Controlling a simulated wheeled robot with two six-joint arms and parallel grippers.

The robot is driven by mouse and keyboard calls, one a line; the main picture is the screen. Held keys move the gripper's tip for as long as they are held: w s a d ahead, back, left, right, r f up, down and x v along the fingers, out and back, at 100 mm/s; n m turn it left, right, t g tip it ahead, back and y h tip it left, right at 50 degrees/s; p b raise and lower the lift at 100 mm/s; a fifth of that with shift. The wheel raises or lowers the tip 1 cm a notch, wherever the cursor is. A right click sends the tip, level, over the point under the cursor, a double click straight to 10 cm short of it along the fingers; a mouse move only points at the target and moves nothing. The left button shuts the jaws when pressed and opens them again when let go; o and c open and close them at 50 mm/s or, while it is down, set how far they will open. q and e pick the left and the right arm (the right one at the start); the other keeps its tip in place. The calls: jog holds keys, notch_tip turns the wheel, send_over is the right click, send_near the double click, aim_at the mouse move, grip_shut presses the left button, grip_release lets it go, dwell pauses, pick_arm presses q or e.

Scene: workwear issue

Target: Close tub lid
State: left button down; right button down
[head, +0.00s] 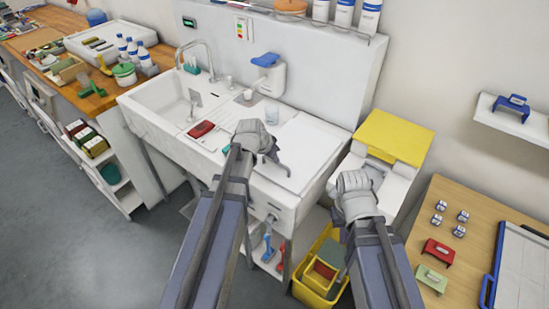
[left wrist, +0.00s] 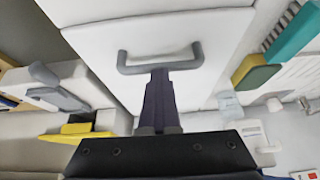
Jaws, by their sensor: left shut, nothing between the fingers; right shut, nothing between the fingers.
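The tub (head: 397,184) is a white box right of the sink unit. Its yellow lid (head: 395,136) is tilted up at the back, and a grey gap shows below its front edge. Yellow also shows at the lower left of the left wrist view (left wrist: 75,134). My right gripper (head: 372,174) is shut and empty at the front of the tub, partly hiding it; its fingertips are hard to make out. My left gripper (head: 268,158) is shut and empty over the counter, left of the tub. Its dark fingers (left wrist: 158,95) point at a grey handle (left wrist: 160,62) on a white panel.
The sink (head: 165,103) and counter are left of the tub, with a red item (head: 201,129) on top. A yellow crate (head: 308,296) stands below. A wooden table (head: 465,272) with red and green items is at right. Grey floor is open at left.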

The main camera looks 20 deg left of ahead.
pick_arm(q)
jog(key=shift+s+f, duration=0.1)
jog(key=shift+s, duration=0.05)
jog(key=shift+w+r+p, duration=0.2)
jog(key=shift+r+p, duration=0.3)
jog(key=shift+p, duration=0.15)
jog(key=p+v, duration=1.1)
jog(key=v, duration=0.1)
jog(key=shift+w+r, duration=0.2)
jog(key=shift+r, duration=0.2)
jog(key=shift+d+f, duration=0.1)
jog(key=s+d+f+g+y+b, duration=0.3)
jog(key=s+d+f+g+b, duration=0.2)
jog(key=s+d+f+b, duration=0.4)
jog(key=s+d+f, duration=0.3)
jog(key=s+d, duration=0.3)
jog(key=s, duration=0.1)
jog(key=shift+d+f+g+b, duration=0.15)
jog(key=shift+f+g+b, duration=0.05)
jog(key=shift+g+b, duration=0.2)
